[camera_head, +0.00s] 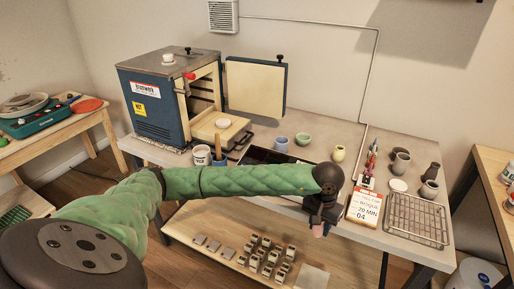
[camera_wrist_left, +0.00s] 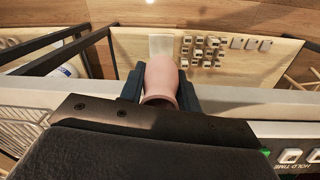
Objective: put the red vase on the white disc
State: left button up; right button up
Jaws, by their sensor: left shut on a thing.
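My left gripper (camera_head: 319,222) is shut on the red vase, which looks dull pink. In the head view only a small part of the vase (camera_head: 318,231) shows below the fingers, in front of the table's front edge. In the left wrist view the vase (camera_wrist_left: 160,78) sits between the two dark fingers, its body facing away from the camera. A small white disc (camera_head: 398,185) lies flat on the table at the right, beside the wire rack. Another round pale piece (camera_head: 223,123) lies on the light slab at the kiln's mouth. My right gripper is not in view.
The blue kiln (camera_head: 155,108) stands open at the back left. Small pots, including a green cup (camera_head: 303,139) and a yellow vase (camera_head: 339,153), stand on the table (camera_head: 290,190). Dark cups stand near the wire rack (camera_head: 418,217).

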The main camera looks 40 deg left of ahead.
aim_at(223, 121)
jog(key=l+u, duration=0.1)
jog(key=u, duration=0.25)
jog(key=l+u, duration=0.15)
jog(key=u, duration=0.25)
jog(key=l+u, duration=0.1)
jog(key=u, duration=0.25)
jog(key=i, duration=0.05)
